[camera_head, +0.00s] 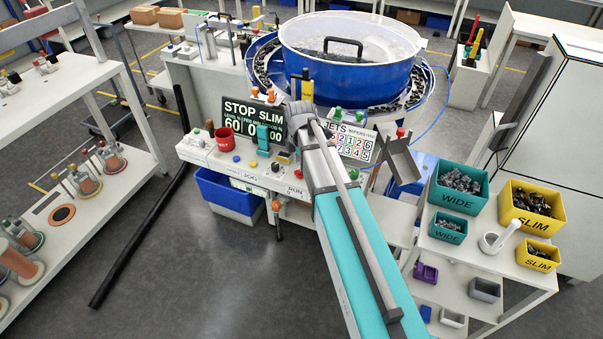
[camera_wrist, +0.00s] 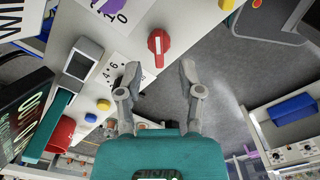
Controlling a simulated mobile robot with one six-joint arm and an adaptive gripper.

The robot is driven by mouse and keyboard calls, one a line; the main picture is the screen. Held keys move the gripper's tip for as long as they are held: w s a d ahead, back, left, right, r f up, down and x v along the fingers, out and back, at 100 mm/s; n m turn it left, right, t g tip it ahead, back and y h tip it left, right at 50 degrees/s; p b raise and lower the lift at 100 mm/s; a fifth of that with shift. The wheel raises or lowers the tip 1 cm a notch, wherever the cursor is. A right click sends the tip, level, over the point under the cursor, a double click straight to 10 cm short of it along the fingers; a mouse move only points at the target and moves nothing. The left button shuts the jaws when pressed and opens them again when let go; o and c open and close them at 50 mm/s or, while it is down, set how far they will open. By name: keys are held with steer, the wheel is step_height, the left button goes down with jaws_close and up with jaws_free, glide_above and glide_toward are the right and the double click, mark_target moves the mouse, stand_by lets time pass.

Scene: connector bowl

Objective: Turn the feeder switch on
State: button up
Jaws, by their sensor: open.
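A red rotary switch (camera_wrist: 158,45) with a white mark on its handle sits on the white panel in the wrist view, close to the panel's edge. My gripper (camera_wrist: 160,75) is open and empty; its two grey fingers point toward the switch, one on each side of its line, apart from it. In the head view my arm covers that part of the white control bench (camera_head: 205,158), and I cannot make out the gripper or the switch there. The dark display (camera_head: 252,118) reads STOP SLIM. The blue feeder bowl (camera_head: 345,75) stands behind the bench.
A yellow button (camera_wrist: 103,104) and a grey boxed device (camera_wrist: 82,60) lie left of the fingers. Teal and yellow bins (camera_head: 457,203) stand at right.

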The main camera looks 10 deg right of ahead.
mark_target(300, 174)
steer(key=shift+f+b, duration=1.3)
steer(key=shift+f, duration=0.35)
jaws_close()
steer(key=shift+d, duration=0.2)
steer(key=shift+a, duration=0.1)
